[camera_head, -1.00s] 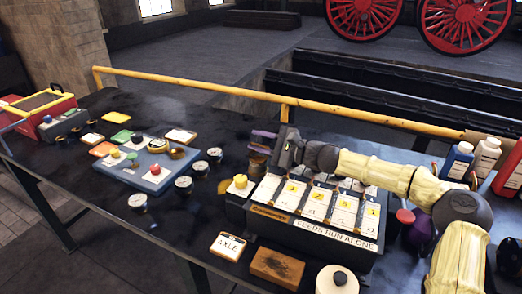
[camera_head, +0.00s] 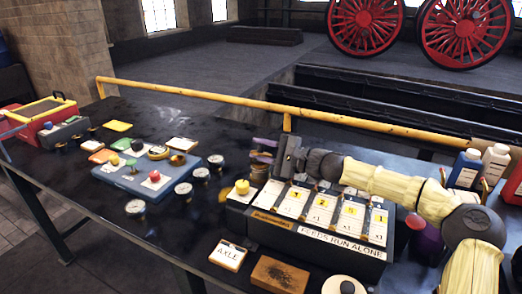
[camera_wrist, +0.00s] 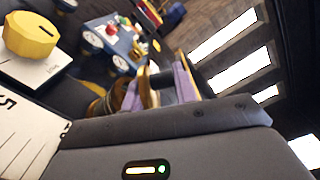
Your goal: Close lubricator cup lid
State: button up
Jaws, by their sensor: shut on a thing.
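My gripper (camera_head: 263,149) is at the middle of the bench, behind the left end of the dark feed box. Its two purple-padded fingers point left and are closed on a thin piece, seemingly the cup lid (camera_wrist: 157,82), which shows between them in the wrist view. The brass lubricator cup (camera_head: 259,170) stands just below the fingers and is partly hidden by them. It also shows beside the fingers in the wrist view (camera_wrist: 104,103). I cannot tell the lid's exact angle or whether it touches the cup's rim.
The feed box (camera_head: 315,235) with numbered white cards and a yellow knob (camera_head: 242,187) stands right in front of the gripper. A blue panel (camera_head: 150,183) with buttons and gauges lies left. A yellow rail (camera_head: 200,95) runs behind. Bottles (camera_head: 466,168) stand at right.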

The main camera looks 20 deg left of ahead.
jog(key=o, duration=0.8)
jog(key=shift+f, duration=0.15)
jog(key=shift+s, duration=0.1)
jog(key=shift+p, duration=0.5)
